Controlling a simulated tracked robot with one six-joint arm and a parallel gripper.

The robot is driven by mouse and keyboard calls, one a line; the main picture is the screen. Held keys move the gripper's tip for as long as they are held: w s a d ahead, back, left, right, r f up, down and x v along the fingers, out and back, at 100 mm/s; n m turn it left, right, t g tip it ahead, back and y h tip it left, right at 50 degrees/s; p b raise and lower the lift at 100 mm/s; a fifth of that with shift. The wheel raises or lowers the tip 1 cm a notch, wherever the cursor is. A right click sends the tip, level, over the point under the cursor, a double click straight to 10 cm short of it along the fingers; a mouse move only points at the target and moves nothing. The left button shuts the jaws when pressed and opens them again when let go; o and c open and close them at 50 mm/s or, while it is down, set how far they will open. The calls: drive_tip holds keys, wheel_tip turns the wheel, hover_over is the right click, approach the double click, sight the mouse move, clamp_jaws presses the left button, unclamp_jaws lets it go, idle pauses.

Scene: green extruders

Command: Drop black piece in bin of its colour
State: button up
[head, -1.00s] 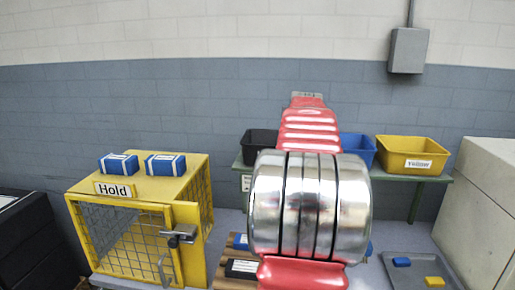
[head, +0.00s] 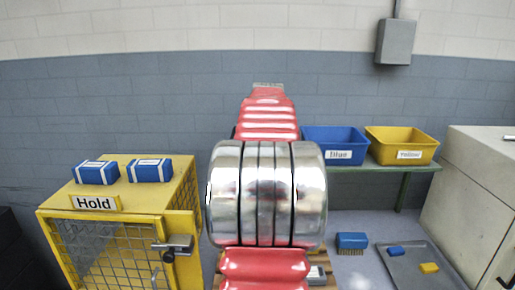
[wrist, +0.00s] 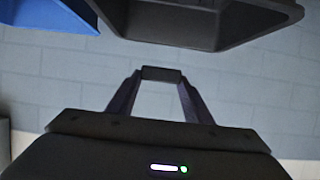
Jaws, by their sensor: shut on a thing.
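My gripper (wrist: 161,76) shows in the wrist view, with its two fingers closed on a small black piece (wrist: 161,73) held between the tips. A black bin (wrist: 215,22) fills the upper right of that view, apart from the piece in the picture. In the head view my red and silver arm hides nearly all of the black bin and the held piece. The blue bin (head: 333,146) stands on a green bench just right of my arm and also shows in the wrist view (wrist: 42,14). The yellow bin (head: 402,146) stands to its right.
A yellow mesh cage (head: 120,240) labelled Hold, with two blue boxes (head: 149,170) on top, stands at left. A grey tray (head: 415,265) with small blue and yellow pieces and a blue brush-like block (head: 351,241) lie at lower right. A pale cabinet (head: 480,190) bounds the right.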

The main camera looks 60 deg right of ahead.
drive_tip(key=shift+s+f, duration=0.1)
drive_tip(key=shift+f, duration=2.9)
drive_tip(key=o, duration=1.1)
drive_tip(key=shift+v, duration=6.9)
drive_tip(key=shift+f, duration=0.15)
